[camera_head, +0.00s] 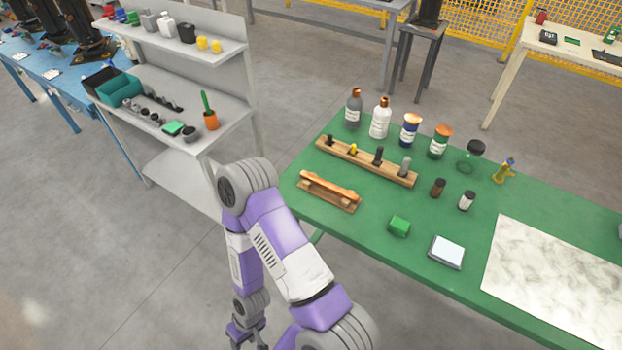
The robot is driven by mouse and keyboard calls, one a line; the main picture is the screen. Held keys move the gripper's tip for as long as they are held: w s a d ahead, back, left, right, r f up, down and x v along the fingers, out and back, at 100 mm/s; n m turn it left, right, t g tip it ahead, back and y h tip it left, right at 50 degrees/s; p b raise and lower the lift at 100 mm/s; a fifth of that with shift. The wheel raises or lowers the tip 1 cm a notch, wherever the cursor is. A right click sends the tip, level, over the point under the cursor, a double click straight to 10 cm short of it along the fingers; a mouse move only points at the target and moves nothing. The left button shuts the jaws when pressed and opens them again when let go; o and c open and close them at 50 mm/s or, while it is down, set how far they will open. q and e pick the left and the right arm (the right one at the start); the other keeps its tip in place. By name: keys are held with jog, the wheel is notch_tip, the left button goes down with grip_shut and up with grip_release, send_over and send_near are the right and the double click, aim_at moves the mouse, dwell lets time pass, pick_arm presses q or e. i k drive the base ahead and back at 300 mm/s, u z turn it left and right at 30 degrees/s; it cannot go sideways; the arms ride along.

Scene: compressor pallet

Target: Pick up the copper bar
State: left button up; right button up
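The copper bar (329,186) is a shiny orange-brown bar. It rests lengthwise on a small wooden holder (327,199) near the left edge of the green table (372,236). My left gripper (246,336) hangs low at the bottom of the view, off the table and well below and left of the bar. It is apart from the bar, and its fingertips are small and partly cut off by the frame edge. My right gripper is out of view.
A wooden rack (365,165) with several upright pieces stands just behind the bar. Bottles (380,118) line the back. A green block (399,226) and a small scale (446,252) lie to the right. A grey shelf bench (215,150) stands at left.

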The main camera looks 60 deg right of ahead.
aim_at(337, 190)
jog(key=i, duration=2.25)
jog(key=z, duration=3)
